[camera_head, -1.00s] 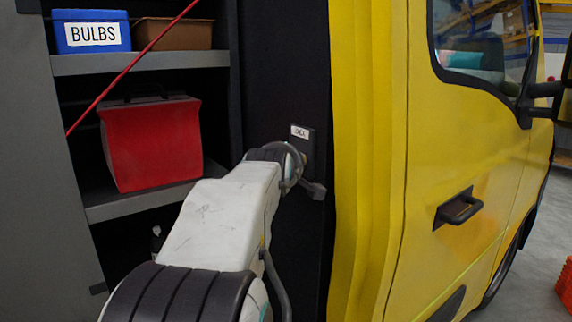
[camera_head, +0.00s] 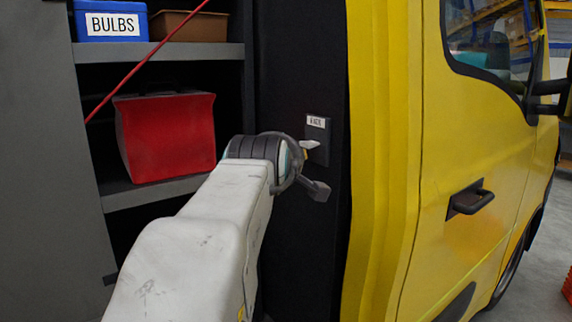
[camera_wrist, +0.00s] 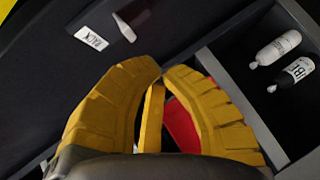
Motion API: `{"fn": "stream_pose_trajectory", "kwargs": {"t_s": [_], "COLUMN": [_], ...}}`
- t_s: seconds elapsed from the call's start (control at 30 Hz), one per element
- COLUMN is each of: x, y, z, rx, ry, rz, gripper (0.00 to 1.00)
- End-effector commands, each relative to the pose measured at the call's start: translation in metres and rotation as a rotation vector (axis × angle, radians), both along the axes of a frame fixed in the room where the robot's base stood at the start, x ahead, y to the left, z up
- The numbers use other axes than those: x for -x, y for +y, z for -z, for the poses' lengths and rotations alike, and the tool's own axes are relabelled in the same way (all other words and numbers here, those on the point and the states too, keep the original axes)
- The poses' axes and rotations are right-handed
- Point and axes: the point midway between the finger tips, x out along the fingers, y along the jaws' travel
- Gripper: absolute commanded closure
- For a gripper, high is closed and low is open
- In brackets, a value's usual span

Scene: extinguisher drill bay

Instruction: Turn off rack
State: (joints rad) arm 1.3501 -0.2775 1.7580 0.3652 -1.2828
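A dark switch plate with a small white label (camera_head: 317,122) is on the black panel beside the yellow bodywork. In the wrist view the label (camera_wrist: 90,38) appears to read RACK. A pale switch handle (camera_head: 310,144) sticks out below the label; in the wrist view this handle (camera_wrist: 125,28) is at the upper left, apart from my fingers. My gripper (camera_wrist: 162,70) has yellow fingers whose tips nearly meet, with nothing seen held at the tips. A yellow strip shows between the fingers lower down. In the head view my arm hides most of the gripper, just left of the handle.
Shelves left of the panel hold a blue BULBS bin (camera_head: 105,24), a brown bin (camera_head: 188,25) and a red case (camera_head: 168,135). A red line crosses in front. White and black bottles (camera_wrist: 278,47) lie at the wrist view's right. The yellow truck door (camera_head: 470,150) is at right.

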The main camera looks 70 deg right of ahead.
Motion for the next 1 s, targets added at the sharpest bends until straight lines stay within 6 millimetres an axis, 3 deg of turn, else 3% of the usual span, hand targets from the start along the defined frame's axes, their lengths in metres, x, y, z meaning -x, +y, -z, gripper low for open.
{"fn": "stream_pose_trajectory", "kwargs": {"t_s": [0.3,1.0], "x": [0.005,0.005], "y": [0.024,0.026], "z": [-0.002,-0.003], "rx": [0.001,-0.001], "ry": [-0.001,0.000], "rz": [-0.002,-0.002], "gripper": [1.00,1.00]}}
